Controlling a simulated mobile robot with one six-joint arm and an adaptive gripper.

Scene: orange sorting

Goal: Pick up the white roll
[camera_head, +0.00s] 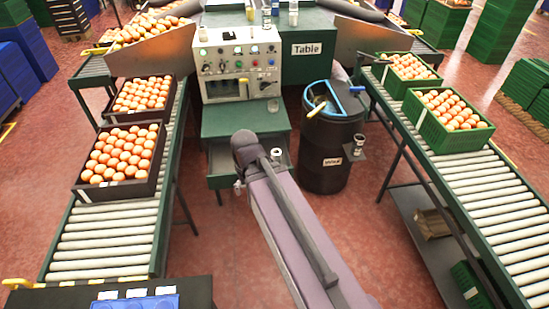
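A small white roll-like thing (359,140) sits on a dark holder at the right side of the black barrel. Another small whitish cylinder (276,154) shows beside the upper end of my arm. I cannot tell whether it is a roll or a part of my arm. Whitish cylinders also stand on the machine's top, one at the middle (266,15) and one to its right (293,12). They are too small to identify. My arm reaches up from the bottom right to the machine's front. I cannot make out my gripper's fingers.
The black barrel (322,175) stands right of the green machine (300,70) with its control panel. Roller conveyors run left (105,240) and right (490,200), carrying orange-filled crates, black (80,192) and green (455,142). Red floor is free between barrel and right conveyor.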

